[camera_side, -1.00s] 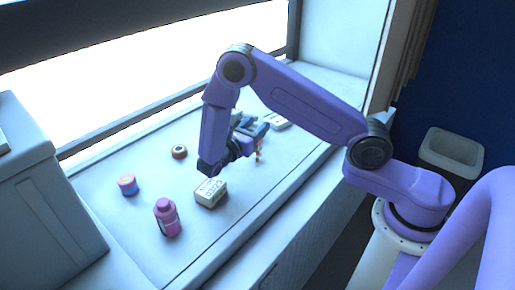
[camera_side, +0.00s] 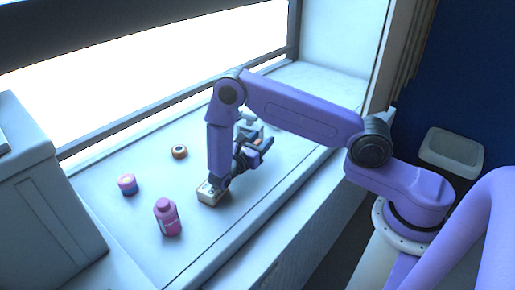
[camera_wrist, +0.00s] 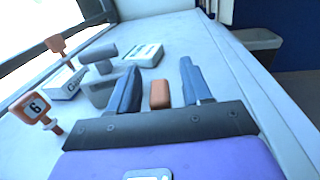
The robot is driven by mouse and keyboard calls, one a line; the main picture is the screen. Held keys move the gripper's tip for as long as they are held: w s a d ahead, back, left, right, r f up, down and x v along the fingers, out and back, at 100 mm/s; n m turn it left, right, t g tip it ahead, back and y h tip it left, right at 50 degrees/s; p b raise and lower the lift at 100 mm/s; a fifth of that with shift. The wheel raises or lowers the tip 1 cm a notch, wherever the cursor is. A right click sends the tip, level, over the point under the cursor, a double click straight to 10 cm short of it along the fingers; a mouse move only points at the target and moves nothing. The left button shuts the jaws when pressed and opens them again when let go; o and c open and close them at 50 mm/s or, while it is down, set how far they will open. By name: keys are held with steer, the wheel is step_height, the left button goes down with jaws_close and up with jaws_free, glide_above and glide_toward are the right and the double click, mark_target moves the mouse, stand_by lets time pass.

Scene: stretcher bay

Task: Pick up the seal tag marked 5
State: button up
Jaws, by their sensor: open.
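No mark 5 can be read in either view. In the wrist view, an orange tag with a black 6 (camera_wrist: 37,106) stands at the left, outside my gripper. A second orange tag (camera_wrist: 56,43) is farther back; its number is not legible. A plain orange block (camera_wrist: 160,95) shows between the two fingers of my gripper (camera_wrist: 158,66), with gaps on both sides; I cannot tell whether it is a tag. My gripper (camera_side: 262,148) is open low over the counter in the side view, partly hidden by my wrist.
A white and green box (camera_wrist: 144,54) lies ahead.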

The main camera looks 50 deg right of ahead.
jaws_close()
steer(key=shift+r, duration=0.2)
